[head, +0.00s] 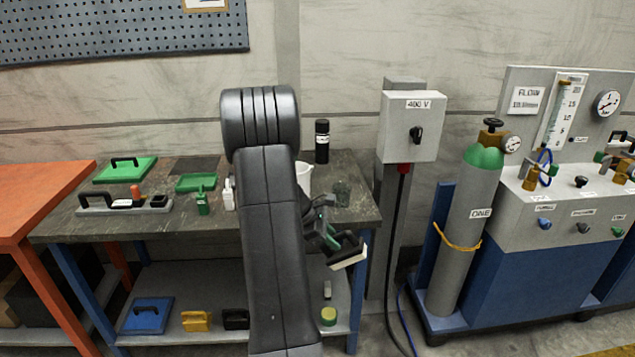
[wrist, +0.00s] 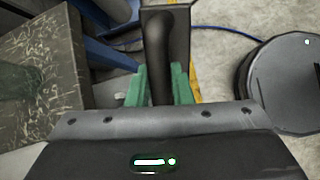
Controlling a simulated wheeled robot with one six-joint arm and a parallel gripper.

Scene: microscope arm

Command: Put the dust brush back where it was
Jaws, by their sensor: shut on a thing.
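The dust brush (head: 348,254) has a dark body and handle with a pale bristle edge. It hangs tilted in front of the right end of the grey workbench (head: 240,238), above the lower shelf's height. My gripper (head: 329,234), with green fingers, is shut on its handle. In the wrist view the dark handle (wrist: 158,50) sits between the green fingers of my gripper (wrist: 158,88). My arm hides the middle of the bench and part of the lower shelf.
The lower shelf (head: 175,305) holds a blue item (head: 147,315). A gas cylinder (head: 465,240) stands right.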

